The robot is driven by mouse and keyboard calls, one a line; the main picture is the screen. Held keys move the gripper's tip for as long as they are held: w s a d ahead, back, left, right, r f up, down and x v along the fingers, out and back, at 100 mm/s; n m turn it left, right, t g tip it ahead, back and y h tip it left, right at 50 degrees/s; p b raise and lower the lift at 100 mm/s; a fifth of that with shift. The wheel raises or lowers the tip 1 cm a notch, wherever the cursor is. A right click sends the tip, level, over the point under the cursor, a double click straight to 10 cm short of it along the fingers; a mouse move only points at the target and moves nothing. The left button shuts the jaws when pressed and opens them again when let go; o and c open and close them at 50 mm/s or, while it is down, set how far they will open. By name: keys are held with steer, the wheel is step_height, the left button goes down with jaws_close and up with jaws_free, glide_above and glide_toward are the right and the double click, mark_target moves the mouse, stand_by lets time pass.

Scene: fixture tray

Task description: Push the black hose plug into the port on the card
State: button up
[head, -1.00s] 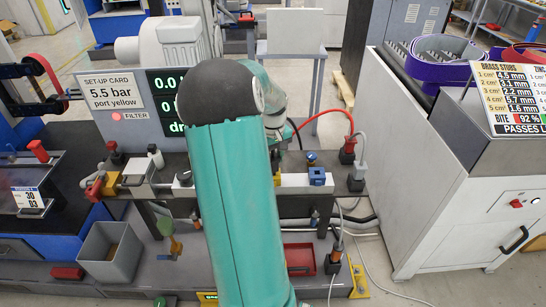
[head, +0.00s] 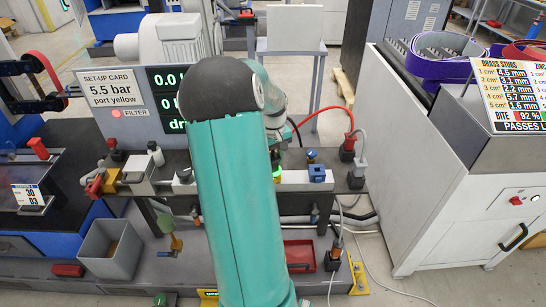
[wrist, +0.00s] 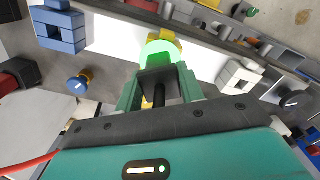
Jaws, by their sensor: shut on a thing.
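The set-up card (head: 112,91) in the head view reads "5.5 bar, port yellow". In the wrist view my gripper (wrist: 157,88) is shut on the black hose plug (wrist: 157,82), between its two teal fingers. Straight ahead of the plug is a bright green glowing ring (wrist: 158,52), with the yellow port block (wrist: 166,36) behind it on the pale rail. The plug's front meets or overlaps the ring; how deep it sits cannot be told. In the head view my arm hides the gripper and plug; only a bit of green (head: 277,173) shows beside it.
A blue port block (wrist: 60,28) stands left of the yellow one in the wrist view, a white block (wrist: 238,76) right. A grey bin (head: 111,250) stands lower left in the head view.

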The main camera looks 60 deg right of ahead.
steer(key=o, duration=1.1)
steer(key=shift+r, duration=4)
